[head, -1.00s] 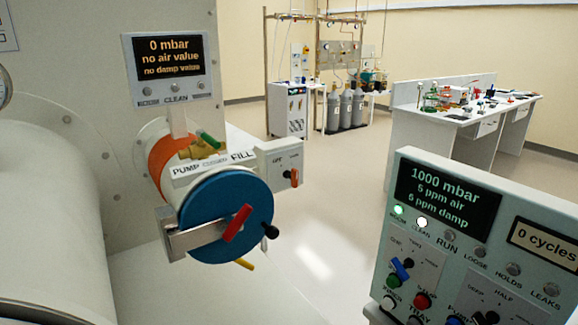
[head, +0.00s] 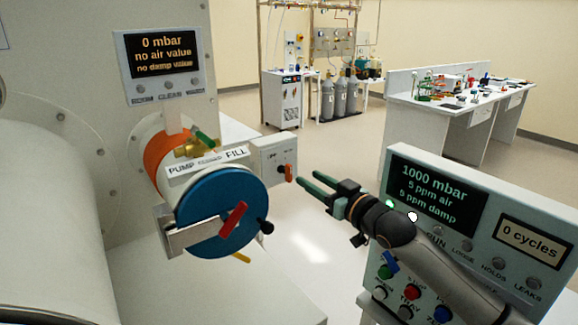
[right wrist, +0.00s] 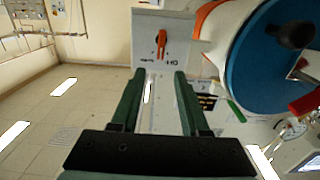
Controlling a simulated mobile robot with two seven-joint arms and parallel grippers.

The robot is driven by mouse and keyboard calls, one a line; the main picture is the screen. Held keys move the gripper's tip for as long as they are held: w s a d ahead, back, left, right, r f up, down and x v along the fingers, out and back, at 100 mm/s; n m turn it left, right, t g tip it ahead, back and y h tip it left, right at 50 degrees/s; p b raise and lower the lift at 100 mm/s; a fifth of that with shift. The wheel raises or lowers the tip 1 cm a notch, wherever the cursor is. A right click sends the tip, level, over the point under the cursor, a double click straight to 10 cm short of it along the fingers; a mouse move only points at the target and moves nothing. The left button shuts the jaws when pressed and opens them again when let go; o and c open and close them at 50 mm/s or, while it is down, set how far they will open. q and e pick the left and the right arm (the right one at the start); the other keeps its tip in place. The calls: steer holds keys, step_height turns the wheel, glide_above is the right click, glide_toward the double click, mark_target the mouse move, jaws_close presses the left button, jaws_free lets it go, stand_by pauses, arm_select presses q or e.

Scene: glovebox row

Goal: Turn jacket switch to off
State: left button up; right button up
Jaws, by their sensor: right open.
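An orange switch knob (head: 286,172) sits on the front of a small pale box (head: 262,158), right of the blue round door (head: 222,215). The lettering beside the knob is too small to read surely in the head view. In the right wrist view the knob (right wrist: 161,42) lies just beyond the fingertips, roughly centred between them, with its long side along the picture's vertical. My right gripper (head: 308,177) has green fingers, is open and empty, and points at the knob from the right with a small gap. My left gripper is out of view.
A control panel (head: 480,205) with displays, buttons and a blue knob stands at the right, partly behind my right arm. A black knob (head: 265,226) and red handle (head: 233,218) stick out at the blue door. Open floor lies behind the gripper.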

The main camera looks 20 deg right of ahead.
mark_target(291, 167)
steer(key=x, duration=0.9)
steer(key=shift+w+a+f, duration=0.1)
steer(key=shift+w, duration=0.05)
steer(key=shift+c, duration=0.2)
jaws_close()
